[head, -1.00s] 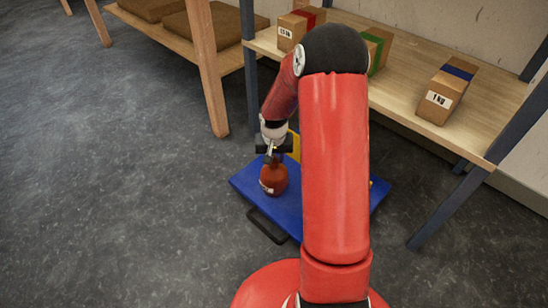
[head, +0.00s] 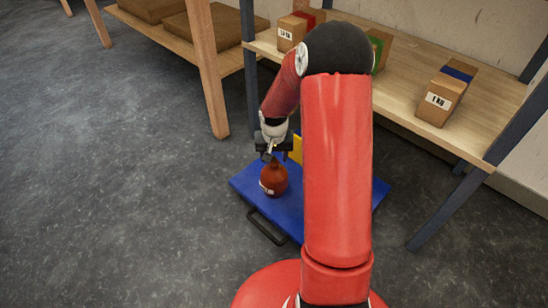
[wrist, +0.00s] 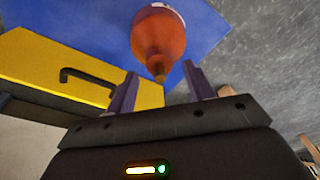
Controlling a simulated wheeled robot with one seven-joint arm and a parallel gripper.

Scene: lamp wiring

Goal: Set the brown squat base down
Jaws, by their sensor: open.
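The brown squat base (head: 273,181) is a rounded reddish-brown body with a narrow neck and a pale label. It stands upright on the blue platform (head: 283,213). In the wrist view the base (wrist: 158,42) shows beyond the fingertips, its neck pointing toward the gap between them. My gripper (head: 270,153) is just above the neck in the head view.
A yellow panel (wrist: 60,65) with a black handle rises beside the blue platform. A wooden shelf (head: 400,90) with taped boxes, such as the blue-taped one (head: 447,95), stands behind. A table leg (head: 207,70) is at left. The grey floor at left is clear.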

